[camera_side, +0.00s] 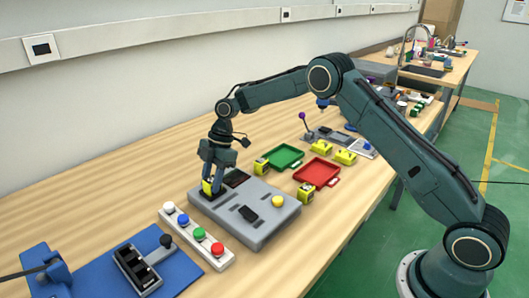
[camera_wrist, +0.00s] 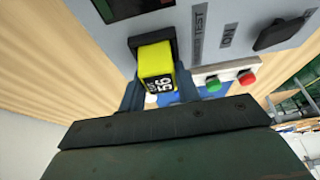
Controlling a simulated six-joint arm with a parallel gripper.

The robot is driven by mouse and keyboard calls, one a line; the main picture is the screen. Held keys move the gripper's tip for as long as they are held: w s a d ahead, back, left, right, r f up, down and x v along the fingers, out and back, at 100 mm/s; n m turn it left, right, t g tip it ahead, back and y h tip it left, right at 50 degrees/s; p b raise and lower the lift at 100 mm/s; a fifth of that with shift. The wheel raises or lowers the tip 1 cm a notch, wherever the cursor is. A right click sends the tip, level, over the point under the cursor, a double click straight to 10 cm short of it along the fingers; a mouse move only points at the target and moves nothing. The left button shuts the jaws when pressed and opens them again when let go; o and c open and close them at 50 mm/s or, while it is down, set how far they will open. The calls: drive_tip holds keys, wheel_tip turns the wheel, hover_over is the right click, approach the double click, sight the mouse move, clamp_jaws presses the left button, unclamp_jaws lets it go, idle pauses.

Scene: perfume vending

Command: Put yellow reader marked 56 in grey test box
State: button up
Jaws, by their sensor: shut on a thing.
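The yellow reader marked 56 (camera_wrist: 157,66) is between my fingers, its label facing the wrist camera. Its far end is at a dark square slot (camera_wrist: 168,44) in the grey test box (camera_wrist: 110,30); I cannot tell how deep it sits. In the side view the reader (camera_side: 207,187) shows as a small yellow patch at the back left corner of the test box (camera_side: 262,233). My gripper (camera_side: 211,178) points down there, shut on the reader. Its fingers also show in the wrist view (camera_wrist: 160,92).
The box carries a yellow button (camera_side: 278,201) and a black switch (camera_side: 247,213). A strip of coloured buttons (camera_side: 198,234) and a blue mat (camera_side: 185,272) lie in front. Other yellow readers (camera_side: 345,157) lie around a green tray (camera_side: 297,159) and a red tray (camera_side: 332,173).

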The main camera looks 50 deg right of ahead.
idle(0.4)
drive_tip(key=o, duration=1.6)
drive_tip(key=shift+f, duration=0.1)
drive_tip(key=shift+r, duration=3.55)
